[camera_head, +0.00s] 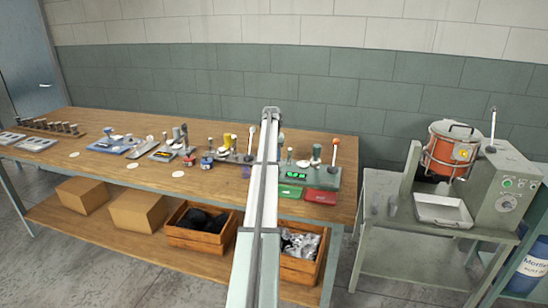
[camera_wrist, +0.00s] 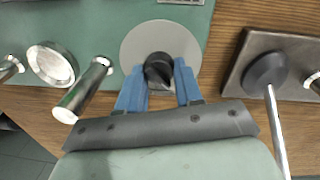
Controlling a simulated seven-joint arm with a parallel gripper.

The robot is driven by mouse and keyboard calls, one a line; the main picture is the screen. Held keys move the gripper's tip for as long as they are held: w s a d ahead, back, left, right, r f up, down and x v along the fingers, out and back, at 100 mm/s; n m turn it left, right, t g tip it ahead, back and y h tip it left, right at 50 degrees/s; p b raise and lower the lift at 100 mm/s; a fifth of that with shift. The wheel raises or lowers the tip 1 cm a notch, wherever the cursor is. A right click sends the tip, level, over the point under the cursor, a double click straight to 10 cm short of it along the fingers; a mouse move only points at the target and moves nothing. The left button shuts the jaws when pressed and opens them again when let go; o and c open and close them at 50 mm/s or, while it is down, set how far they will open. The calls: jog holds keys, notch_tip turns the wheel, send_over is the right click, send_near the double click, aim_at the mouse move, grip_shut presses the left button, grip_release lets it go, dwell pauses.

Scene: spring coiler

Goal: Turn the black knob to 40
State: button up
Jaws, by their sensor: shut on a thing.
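The black knob (camera_wrist: 158,66) sits at the centre of a round grey dial plate (camera_wrist: 137,40) on a green panel (camera_wrist: 95,22) in the wrist view. My gripper (camera_wrist: 161,73) has its two blue fingers on either side of the knob, shut on it. No numbers or pointer mark can be read on the dial. In the head view my own arm reaches over the bench and hides the gripper and the knob. A green unit with a lit green display (camera_head: 297,175) shows just right of the arm.
In the wrist view a metal post (camera_wrist: 84,92) and a round metal cup (camera_wrist: 50,64) stand left of my fingers. Red tray (camera_head: 322,195) lies at the bench's front edge.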

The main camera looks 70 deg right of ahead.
jog(key=o, duration=1)
jog(key=shift+r, duration=0.1)
jog(key=r, duration=1.3)
jog(key=shift+w+r, duration=0.35)
jog(key=shift+w, duration=0.05)
